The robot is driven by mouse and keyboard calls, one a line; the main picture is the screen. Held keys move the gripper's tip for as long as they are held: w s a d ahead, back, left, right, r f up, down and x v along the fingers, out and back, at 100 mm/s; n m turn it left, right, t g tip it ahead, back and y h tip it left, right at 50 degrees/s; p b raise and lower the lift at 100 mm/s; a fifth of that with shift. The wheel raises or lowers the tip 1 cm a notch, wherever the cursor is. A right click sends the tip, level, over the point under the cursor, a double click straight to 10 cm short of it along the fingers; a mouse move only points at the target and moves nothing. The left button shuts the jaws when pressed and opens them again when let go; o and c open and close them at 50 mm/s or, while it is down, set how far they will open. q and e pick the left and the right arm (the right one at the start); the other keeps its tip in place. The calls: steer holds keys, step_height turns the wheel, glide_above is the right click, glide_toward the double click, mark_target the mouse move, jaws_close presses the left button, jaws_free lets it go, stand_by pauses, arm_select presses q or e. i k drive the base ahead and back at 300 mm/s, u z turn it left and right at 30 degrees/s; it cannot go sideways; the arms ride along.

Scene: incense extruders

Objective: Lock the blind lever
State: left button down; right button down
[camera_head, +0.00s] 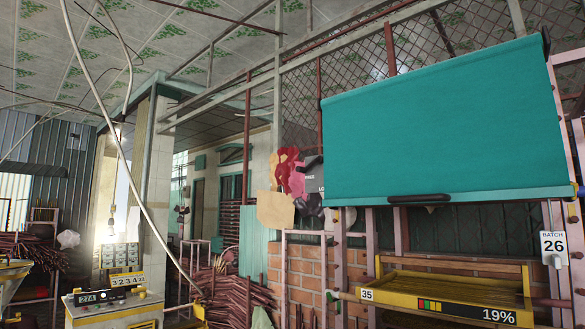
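The teal blind (440,125) hangs partly lowered at the upper right, its lower edge above the yellow machine. A dark pull handle (419,198) sits at the middle of its lower edge. Left of the blind is a small grey plate (314,184) with partly readable labels, one starting with "LO". A dark lever-like piece (313,162) shows just above this plate, by the upper label. Its exact setting is too small to tell. Neither of my grippers is clearly in view.
Red, pink and tan hanging pieces (283,180) crowd the plate's left side. A yellow tray-like machine (450,290) with a 19% display stands below the blind. A brick wall (305,270) is below the plate. A "BATCH 26" tag (553,243) hangs at right.

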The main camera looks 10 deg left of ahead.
mark_target(320, 159)
steer(key=u, duration=0.55)
steer(key=i, duration=1.15)
steer(key=z, duration=0.5)
